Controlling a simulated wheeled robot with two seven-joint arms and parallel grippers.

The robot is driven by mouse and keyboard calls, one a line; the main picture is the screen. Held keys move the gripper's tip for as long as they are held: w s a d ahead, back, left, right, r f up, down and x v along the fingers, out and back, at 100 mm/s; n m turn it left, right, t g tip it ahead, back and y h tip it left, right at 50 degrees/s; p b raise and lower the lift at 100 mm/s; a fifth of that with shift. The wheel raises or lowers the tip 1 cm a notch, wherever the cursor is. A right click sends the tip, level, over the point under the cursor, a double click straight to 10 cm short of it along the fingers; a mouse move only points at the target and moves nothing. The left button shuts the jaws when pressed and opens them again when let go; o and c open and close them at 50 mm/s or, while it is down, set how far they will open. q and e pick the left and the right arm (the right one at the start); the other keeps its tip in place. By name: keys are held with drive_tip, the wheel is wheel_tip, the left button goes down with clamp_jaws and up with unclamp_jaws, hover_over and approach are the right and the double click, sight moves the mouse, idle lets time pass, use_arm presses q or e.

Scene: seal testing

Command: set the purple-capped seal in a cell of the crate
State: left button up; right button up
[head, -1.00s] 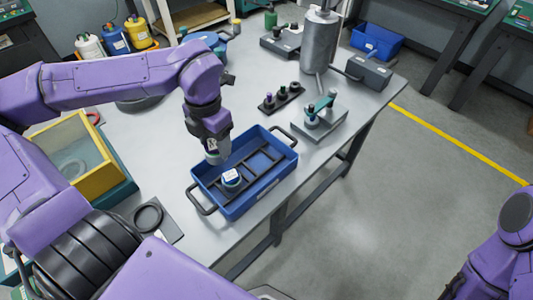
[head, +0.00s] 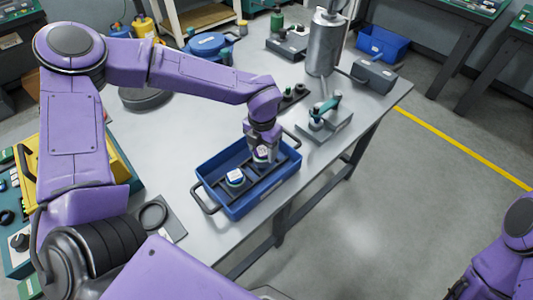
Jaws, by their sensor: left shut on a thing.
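My left gripper (head: 264,160) points down over the far right part of the blue crate (head: 233,211). It is shut on a small piece with a white and purple top, which looks like the purple-capped seal (head: 263,151). The fingers hide much of it, and I cannot tell whether its base touches the crate floor. Dark dividers split the crate into cells. A white, blue-marked round piece (head: 235,175) stands in a cell to the left of the gripper. My right arm shows at the lower right edge, but its gripper is out of view.
A dark rack (head: 290,97) with small pieces lies behind the crate, partly hidden by my left arm. A grey device with a green lever (head: 325,118) stands right of it. A metal cylinder (head: 323,45) is farther back. A dark ring on a plate (head: 153,216) lies left of the crate.

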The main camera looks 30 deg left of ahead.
sight(263, 150)
use_arm(q)
drive_tip(key=shift+f, duration=1.05)
drive_tip(key=shift+f, duration=0.15)
drive_tip(key=o, duration=1.3)
drive_tip(key=shift+o, duration=0.2)
wheel_tip(263, 150, up, 12)
drive_tip(key=shift+r, duration=0.2)
